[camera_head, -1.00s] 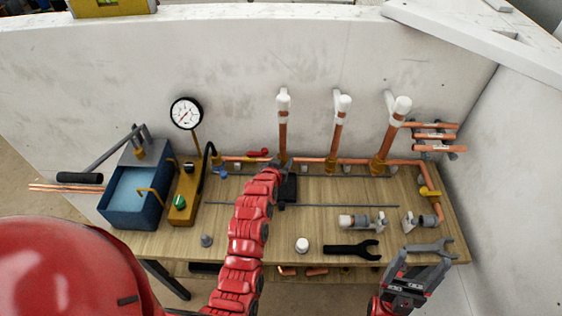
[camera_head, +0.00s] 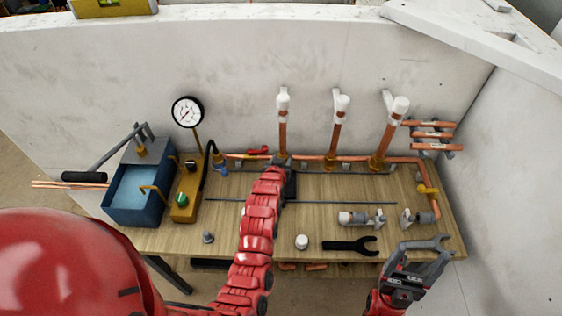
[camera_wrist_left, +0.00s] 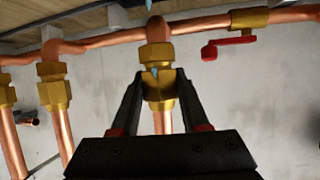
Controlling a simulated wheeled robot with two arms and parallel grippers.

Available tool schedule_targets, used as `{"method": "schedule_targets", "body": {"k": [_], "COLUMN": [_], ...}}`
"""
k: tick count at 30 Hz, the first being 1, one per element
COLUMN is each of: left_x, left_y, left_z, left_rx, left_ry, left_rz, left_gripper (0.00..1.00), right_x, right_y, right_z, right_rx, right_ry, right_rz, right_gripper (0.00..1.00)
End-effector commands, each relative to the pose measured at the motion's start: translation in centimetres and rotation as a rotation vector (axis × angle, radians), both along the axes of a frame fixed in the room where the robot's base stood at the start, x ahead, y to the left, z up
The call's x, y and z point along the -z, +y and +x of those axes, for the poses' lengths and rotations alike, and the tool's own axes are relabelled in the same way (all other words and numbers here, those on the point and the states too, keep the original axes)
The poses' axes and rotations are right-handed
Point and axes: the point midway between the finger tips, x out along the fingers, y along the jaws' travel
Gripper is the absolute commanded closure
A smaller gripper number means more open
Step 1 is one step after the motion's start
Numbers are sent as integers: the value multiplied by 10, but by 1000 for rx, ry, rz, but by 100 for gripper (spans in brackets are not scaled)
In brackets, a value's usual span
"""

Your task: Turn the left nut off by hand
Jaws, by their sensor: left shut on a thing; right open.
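The left nut (camera_wrist_left: 158,88) is a brass hex nut on the left copper riser (camera_head: 283,131), below a brass fitting on the horizontal pipe in the left wrist view, which is upside down. My left gripper (camera_wrist_left: 158,82) is shut on this nut, one dark finger on each side. A small light-blue mark shows between nut and fitting. In the head view my left gripper (camera_head: 287,172) is at the foot of the left riser, and my arm hides most of the nut. My right gripper (camera_head: 418,258) is open at the bench's front right.
Two more risers with brass nuts (camera_wrist_left: 54,90) stand beside it. A red-handled valve (camera_wrist_left: 229,46) is close on the pipe's other side. A black spanner (camera_head: 350,246), a white cap (camera_head: 302,242) and a blue pump tank (camera_head: 133,205) are on the bench (camera_head: 235,225).

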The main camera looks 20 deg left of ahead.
Motion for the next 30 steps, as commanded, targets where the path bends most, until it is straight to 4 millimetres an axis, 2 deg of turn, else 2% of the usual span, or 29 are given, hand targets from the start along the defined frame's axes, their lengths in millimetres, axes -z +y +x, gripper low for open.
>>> {"method": "schedule_targets", "body": {"k": [4, 30], "left_x": [2, 1], "left_y": [0, -1], "left_z": [0, 1], "left_rx": [-68, -149], "left_ry": [0, -3], "left_rz": [1, 0], "left_gripper": [86, 86], "right_x": [4, 39], "right_y": [0, 0], "right_z": [0, 0], "right_rx": [0, 0], "right_ry": [0, 0], "right_rz": [0, 0], "right_gripper": [24, 24]}}
